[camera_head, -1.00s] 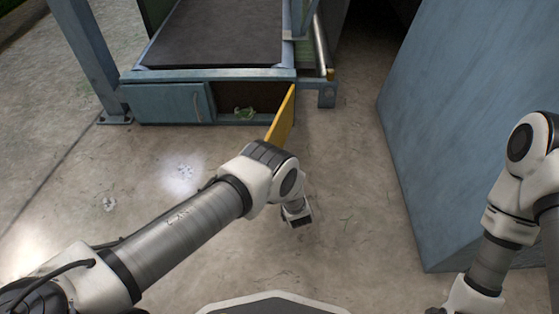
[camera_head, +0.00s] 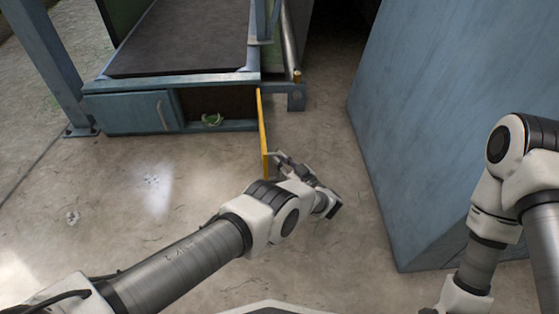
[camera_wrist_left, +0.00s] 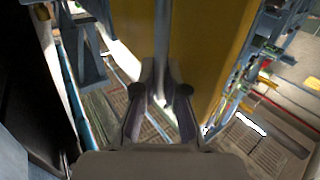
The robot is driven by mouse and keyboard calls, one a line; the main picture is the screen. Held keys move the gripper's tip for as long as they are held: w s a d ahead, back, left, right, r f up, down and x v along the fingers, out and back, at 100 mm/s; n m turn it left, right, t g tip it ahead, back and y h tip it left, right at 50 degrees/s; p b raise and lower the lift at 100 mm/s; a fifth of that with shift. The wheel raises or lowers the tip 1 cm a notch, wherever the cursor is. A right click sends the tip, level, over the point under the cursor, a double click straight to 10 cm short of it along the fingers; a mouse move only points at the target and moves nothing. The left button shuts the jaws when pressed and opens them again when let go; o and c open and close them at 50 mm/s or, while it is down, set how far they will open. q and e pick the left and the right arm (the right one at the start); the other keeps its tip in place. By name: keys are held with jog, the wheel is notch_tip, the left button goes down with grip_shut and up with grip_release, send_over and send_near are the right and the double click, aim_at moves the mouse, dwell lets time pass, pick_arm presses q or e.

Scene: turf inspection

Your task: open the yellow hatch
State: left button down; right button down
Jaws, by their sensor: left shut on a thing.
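The yellow hatch (camera_head: 263,135) stands swung out from the low blue cabinet and shows almost edge-on in the head view. Its opening (camera_head: 222,101) is uncovered beside it. In the left wrist view the yellow panel (camera_wrist_left: 207,45) fills the upper middle, with a grey bar-like handle (camera_wrist_left: 162,45) along it. My left gripper (camera_head: 275,158) is at the hatch's near, free end, shut on the handle. Its two dark fingers (camera_wrist_left: 160,100) close around the bar in the wrist view. My right arm shows at the right, but its gripper is out of the picture.
A large blue block (camera_head: 440,130) stands on the right. Concrete floor (camera_head: 110,185) is clear in front of the cabinet.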

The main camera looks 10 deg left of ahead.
pick_arm(q)
jog(key=shift+w+a+r, duration=0.1)
jog(key=shift+a, duration=0.1)
jog(key=c, duration=1.2)
grip_release()
